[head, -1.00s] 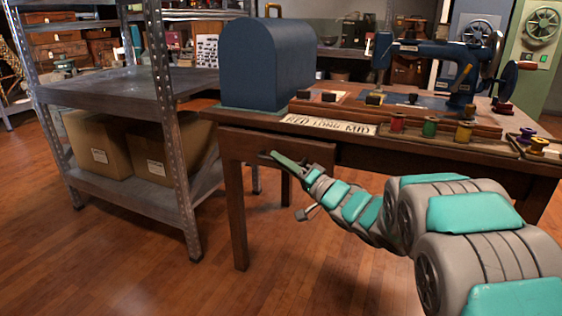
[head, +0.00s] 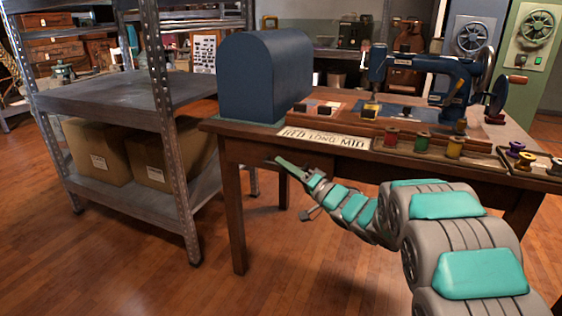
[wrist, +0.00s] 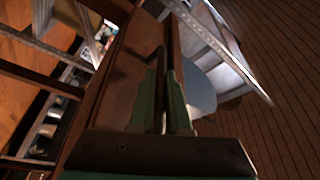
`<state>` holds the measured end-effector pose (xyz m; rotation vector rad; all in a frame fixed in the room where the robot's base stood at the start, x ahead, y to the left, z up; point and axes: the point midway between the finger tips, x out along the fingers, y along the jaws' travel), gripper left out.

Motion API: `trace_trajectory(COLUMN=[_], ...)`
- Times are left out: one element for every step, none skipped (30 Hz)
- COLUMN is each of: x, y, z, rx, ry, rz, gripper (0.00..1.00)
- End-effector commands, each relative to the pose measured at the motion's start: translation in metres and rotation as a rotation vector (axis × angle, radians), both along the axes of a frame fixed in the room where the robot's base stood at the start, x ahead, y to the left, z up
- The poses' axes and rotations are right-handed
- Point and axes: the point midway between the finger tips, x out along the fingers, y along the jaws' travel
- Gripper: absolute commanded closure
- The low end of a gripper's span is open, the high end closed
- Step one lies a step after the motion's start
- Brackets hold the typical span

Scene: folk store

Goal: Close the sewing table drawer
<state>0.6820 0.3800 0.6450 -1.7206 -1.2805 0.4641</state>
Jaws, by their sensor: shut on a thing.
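The wooden sewing table (head: 420,171) stands at centre right in the head view, with a dark drawer front (head: 250,150) under the left part of its top. The drawer front looks roughly in line with the table frame; any small gap cannot be made out. My gripper (head: 279,162) reaches from the right to the drawer front. In the wrist view its green fingers (wrist: 163,105) are closed around a thin bar, apparently the drawer handle (wrist: 162,85), beside the dark wood. The handle is hidden in the head view.
A blue domed cover (head: 262,80), a blue sewing machine (head: 428,75), a sign (head: 325,138) and thread spools stand on the tabletop. A metal shelf (head: 115,95) with cardboard boxes stands close on the left. The floor in front is clear.

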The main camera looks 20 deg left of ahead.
Motion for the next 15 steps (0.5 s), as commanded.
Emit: trace_trajectory(x=[0.007, 0.010, 0.014, 0.017, 0.021, 0.024, 0.027, 0.029, 0.032, 0.034, 0.035, 0.037, 0.037, 0.038, 0.039], y=[-0.001, -0.001, -0.001, -0.001, -0.001, -0.002, -0.002, -0.002, -0.003, -0.003, -0.003, -0.003, -0.003, -0.003, -0.003], z=[0.006, 0.007, 0.007, 0.006, 0.005, 0.004, 0.004, 0.004, 0.004, 0.004, 0.004, 0.003, 0.003, 0.002, 0.002], rx=[0.000, 0.001, 0.001, 0.001, 0.001, 0.001, 0.001, 0.001, 0.001, 0.001, 0.001, 0.002, 0.002, 0.002, 0.002], ry=[0.000, -0.001, -0.001, 0.000, 0.001, 0.002, 0.001, 0.000, -0.001, -0.003, -0.003, -0.003, -0.003, -0.003, -0.003], rz=[-0.001, -0.001, -0.001, -0.001, -0.001, -0.001, -0.001, -0.001, -0.001, 0.000, 0.000, 0.000, 0.000, -0.001, -0.001], gripper=[1.00, 1.00, 1.00, 1.00, 1.00, 1.00, 1.00, 1.00, 1.00, 1.00, 1.00, 1.00, 1.00, 1.00, 1.00])
